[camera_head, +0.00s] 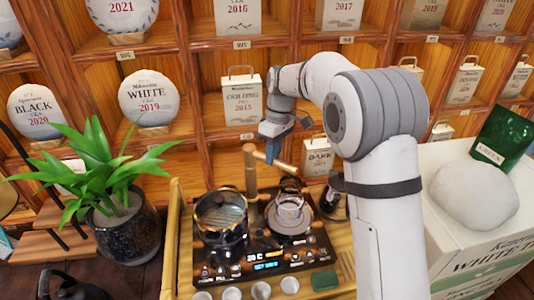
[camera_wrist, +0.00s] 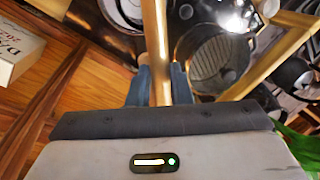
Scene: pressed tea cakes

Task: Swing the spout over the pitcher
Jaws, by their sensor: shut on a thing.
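The bamboo spout (camera_head: 284,166) reaches out to the right from the top of its upright post (camera_head: 250,172). My gripper (camera_head: 271,152) is shut around the spout, and in the wrist view its blue fingers (camera_wrist: 160,85) stand on both sides of the bamboo tube (camera_wrist: 161,45). A clear glass vessel (camera_head: 289,213), which looks like the pitcher, stands on the right side of the black tea stove. In the head view the spout's free end appears above and behind it; I cannot tell whether it is directly over the opening.
A dark-rimmed glass pot (camera_head: 221,216) stands on the stove's left side and shows in the wrist view (camera_wrist: 222,58). Several small cups line the front edge. A potted plant (camera_head: 120,222) stands at left. Shelves with tea cakes and boxes are close behind.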

